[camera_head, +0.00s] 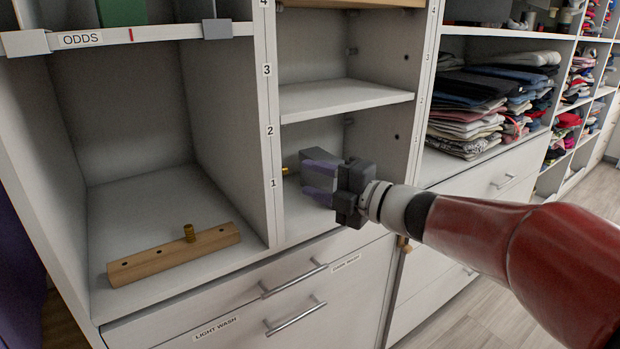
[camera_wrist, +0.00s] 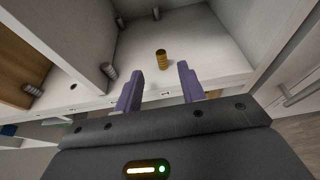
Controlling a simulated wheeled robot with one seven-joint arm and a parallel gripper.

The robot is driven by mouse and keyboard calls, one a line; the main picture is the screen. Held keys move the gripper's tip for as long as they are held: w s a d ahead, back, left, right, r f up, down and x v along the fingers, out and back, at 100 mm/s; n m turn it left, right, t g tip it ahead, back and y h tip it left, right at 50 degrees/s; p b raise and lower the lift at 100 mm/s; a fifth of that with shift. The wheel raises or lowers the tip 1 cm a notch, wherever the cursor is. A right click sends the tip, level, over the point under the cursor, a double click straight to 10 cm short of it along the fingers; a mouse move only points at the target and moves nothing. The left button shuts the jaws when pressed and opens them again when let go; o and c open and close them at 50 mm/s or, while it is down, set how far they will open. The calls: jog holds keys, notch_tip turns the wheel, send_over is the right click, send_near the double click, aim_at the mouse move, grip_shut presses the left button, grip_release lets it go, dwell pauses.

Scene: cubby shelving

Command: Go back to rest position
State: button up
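My gripper (camera_head: 312,178) reaches into the lower middle cubby with its purple fingers apart and nothing between them. In the wrist view, my gripper (camera_wrist: 158,82) also shows open, and a ribbed brass peg (camera_wrist: 161,60) stands on the pale cubby surface beyond the fingertips, apart from them. A brass bit (camera_head: 285,171) shows just left of my fingers in the head view; the rest is hidden. In the left cubby, a wooden bar (camera_head: 175,256) with dark holes lies on the floor.
A numbered divider (camera_head: 268,130) stands left of my gripper, and a shelf board (camera_head: 345,98) lies above it. Drawers with bar handles (camera_head: 295,279) are below. Folded clothes (camera_head: 490,95) fill the right cubby. Open floor (camera_head: 475,320) shows at the lower right.

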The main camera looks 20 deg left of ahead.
jog(key=s+d+f+n+g+h, duration=0.1)
jog(key=s+d+f+n+h, duration=0.45)
jog(key=n, duration=0.65)
jog(key=s+d+f+n+g+h, duration=0.1)
jog(key=s+d+f+n+h, duration=0.25)
jog(key=s+d+n, duration=0.5)
jog(key=s+d+f+n+h, duration=0.3)
jog(key=d+n, duration=0.4)
jog(key=n, duration=0.3)
jog(key=s+d+f+n+t+h, duration=0.1)
jog(key=s+d+n+h, duration=0.3)
jog(key=d+n, duration=0.4)
jog(key=shift+s+d+f+n+h, duration=0.15)
jog(key=shift+s+f+n+h, duration=0.25)
jog(key=shift+s+f+n, duration=0.5)
